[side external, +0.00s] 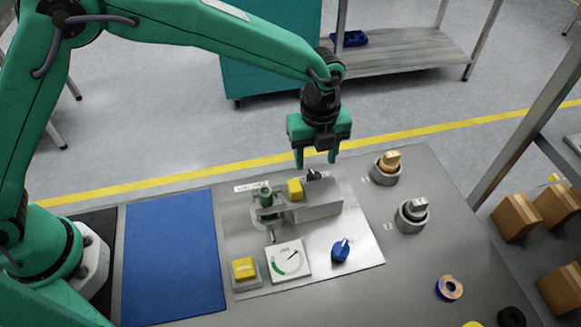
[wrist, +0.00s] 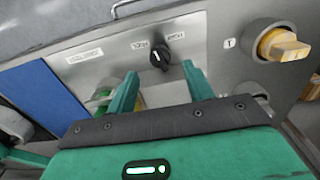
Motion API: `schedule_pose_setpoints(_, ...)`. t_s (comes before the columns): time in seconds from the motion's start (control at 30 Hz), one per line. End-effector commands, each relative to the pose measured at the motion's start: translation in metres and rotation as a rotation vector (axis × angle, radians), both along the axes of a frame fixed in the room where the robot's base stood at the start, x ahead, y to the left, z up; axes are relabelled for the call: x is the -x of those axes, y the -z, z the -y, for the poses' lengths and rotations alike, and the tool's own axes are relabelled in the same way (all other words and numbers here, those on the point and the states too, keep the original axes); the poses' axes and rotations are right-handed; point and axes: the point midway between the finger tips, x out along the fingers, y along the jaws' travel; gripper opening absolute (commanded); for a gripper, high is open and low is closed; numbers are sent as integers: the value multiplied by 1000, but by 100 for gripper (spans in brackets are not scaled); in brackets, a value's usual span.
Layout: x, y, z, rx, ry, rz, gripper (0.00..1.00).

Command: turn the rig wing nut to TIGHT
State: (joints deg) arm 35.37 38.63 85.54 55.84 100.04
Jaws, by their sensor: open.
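The black knob (side external: 314,174), which seems to be the rig wing nut, sits on the grey raised box (side external: 318,201). In the wrist view the black knob (wrist: 160,57) has a white mark and a small label on either side; I cannot read the labels surely. My gripper (side external: 316,160) is open, pointing down just above the knob. In the wrist view my gripper (wrist: 160,70) has one finger on either side of the line to the knob, which shows just past the fingertips. I see no contact. Nothing is held.
Left of the box are a yellow block (side external: 295,189) and a green cylinder (side external: 266,198). In front are a gauge (side external: 288,261), a yellow button (side external: 244,269) and a blue knob (side external: 341,249). To the right stand a brass knob (side external: 388,161) and a grey knob (side external: 415,209).

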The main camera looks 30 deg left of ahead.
Motion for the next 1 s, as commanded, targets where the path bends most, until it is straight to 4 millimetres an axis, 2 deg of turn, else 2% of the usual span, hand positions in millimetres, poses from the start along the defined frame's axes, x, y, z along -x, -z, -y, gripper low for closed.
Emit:
schedule_pose_setpoints(0.4, 0, 49, 0, -1, -1, -1, 52)
schedule_pose_setpoints(0.6, 0, 57, 0, 0, -1, 0, 52)
schedule_pose_setpoints(0.87, 0, 57, 0, 0, -1, 0, 52)
schedule_pose_setpoints(1.0, 0, 57, 0, 0, -1, 0, 24)
